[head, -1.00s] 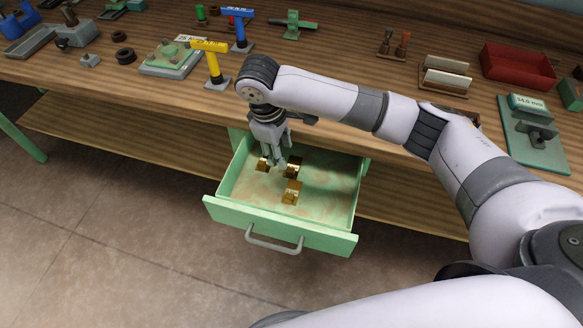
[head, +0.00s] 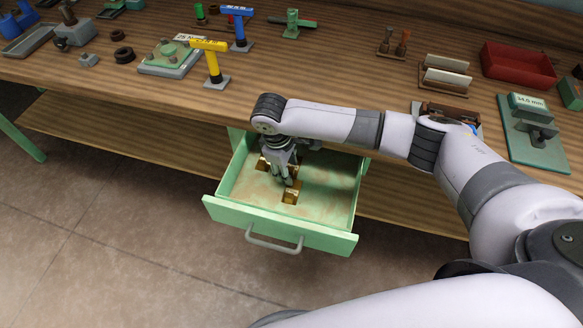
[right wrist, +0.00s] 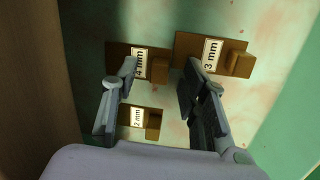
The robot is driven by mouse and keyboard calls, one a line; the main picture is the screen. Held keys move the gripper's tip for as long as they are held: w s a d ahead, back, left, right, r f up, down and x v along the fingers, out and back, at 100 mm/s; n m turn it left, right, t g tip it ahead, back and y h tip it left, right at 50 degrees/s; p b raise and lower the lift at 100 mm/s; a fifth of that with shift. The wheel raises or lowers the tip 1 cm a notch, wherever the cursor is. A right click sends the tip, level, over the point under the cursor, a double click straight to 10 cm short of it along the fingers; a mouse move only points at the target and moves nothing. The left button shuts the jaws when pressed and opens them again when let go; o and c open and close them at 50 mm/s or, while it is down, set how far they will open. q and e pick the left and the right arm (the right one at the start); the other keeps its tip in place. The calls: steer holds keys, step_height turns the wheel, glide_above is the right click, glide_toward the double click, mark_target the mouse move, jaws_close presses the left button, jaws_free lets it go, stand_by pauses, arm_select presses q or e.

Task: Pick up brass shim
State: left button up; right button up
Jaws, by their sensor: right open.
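Three brass shims lie in the open green drawer (head: 325,232). In the right wrist view they are labelled: one reads 3 mm (right wrist: 240,63), one appears to read 4 mm (right wrist: 159,69), and the smallest reads 2 mm (right wrist: 153,121). In the head view one shim (head: 290,197) shows in front of the fingers; the others are partly hidden by my gripper. My right gripper (head: 290,183) points down into the drawer, open and empty. In the right wrist view its fingertips (right wrist: 158,76) are either side of the 4 mm shim's raised block. My left gripper is out of view.
The drawer's walls surround my right gripper closely. The drawer's front right floor is bare.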

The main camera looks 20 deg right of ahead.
steer(key=shift+c, duration=0.5)
jaws_close()
steer(key=shift+r, duration=0.15)
